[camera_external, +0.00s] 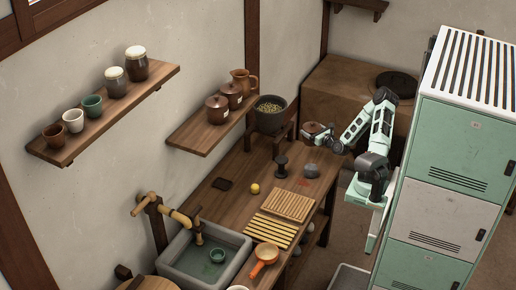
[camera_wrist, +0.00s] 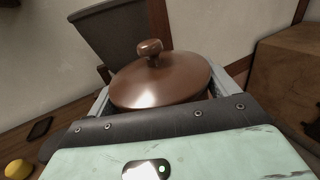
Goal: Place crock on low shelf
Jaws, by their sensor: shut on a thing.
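A brown lidded crock (camera_external: 314,129) is held at the end of my arm above the far right end of the counter. My gripper (camera_external: 322,139) is shut on it. In the wrist view the crock (camera_wrist: 160,82) fills the middle, its round knob on top, lid roughly level, with grey fingers along both sides; its lower body is hidden. The lower wall shelf (camera_external: 187,139) is to the left of my gripper. It carries two similar brown lidded crocks (camera_external: 217,110) and a brown jug (camera_external: 243,80) towards its far end; its near end is bare.
A dark bowl of grain (camera_external: 269,115) stands between the shelf and my gripper. A higher shelf (camera_external: 105,115) bears cups and jars. The counter (camera_external: 225,200) holds a black weight (camera_external: 281,166), a grey stone (camera_external: 311,169), a yellow ball (camera_external: 255,188) and slatted racks (camera_external: 271,231). Green lockers (camera_external: 455,140) stand right.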

